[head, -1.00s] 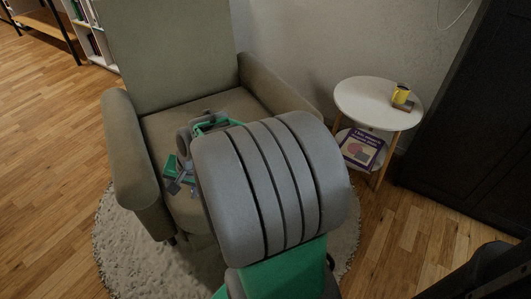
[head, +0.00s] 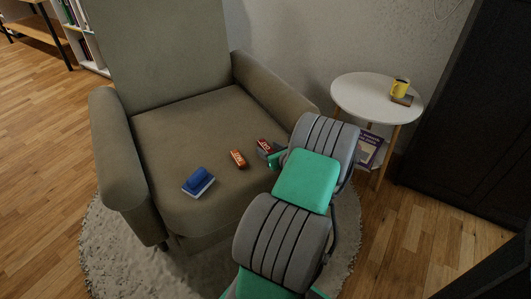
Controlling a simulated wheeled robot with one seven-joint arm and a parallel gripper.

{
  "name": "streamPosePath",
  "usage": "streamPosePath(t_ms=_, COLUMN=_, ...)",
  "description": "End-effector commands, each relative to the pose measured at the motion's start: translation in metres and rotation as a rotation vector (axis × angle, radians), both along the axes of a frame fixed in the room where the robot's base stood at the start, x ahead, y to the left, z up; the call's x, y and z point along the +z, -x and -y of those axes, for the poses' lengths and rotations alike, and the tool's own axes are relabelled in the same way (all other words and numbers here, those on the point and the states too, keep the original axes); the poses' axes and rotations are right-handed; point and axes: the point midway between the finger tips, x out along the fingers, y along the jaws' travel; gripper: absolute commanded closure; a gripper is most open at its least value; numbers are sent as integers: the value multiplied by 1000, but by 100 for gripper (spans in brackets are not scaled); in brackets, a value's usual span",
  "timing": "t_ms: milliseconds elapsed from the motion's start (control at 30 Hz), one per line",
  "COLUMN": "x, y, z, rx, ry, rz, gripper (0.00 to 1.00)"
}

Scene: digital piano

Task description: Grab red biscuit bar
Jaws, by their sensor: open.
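A small dark red packet with pale lettering (head: 264,145), which looks like the red biscuit bar, lies toward the right side of the armchair seat. An orange-red bar (head: 238,159) lies just left of it. My gripper (head: 270,154) is mostly hidden behind my arm; only its tip shows at the right end of the red packet. It is open. It looks very close to the packet, but I cannot tell whether the jaws are around it or touching it.
The armchair seat (head: 165,140) has wide armrests on both sides. A blue object with a pale underside (head: 198,181) lies near its front edge. A round white side table (head: 372,97) with a yellow mug (head: 400,88) stands at the right.

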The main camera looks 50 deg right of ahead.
Motion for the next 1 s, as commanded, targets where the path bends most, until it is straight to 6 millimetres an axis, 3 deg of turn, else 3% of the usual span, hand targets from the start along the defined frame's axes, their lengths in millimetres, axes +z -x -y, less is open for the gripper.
streamPosePath(t_ms=300, x=-2, y=-8, z=3, rx=0, ry=1, rz=0, gripper=47)
streamPosePath(t_ms=900, x=-2, y=-8, z=3, rx=1, ry=3, rz=-1, gripper=96)
streamPosePath(t_ms=1000, x=-2, y=-8, z=3, rx=2, ry=1, rz=-1, gripper=100)
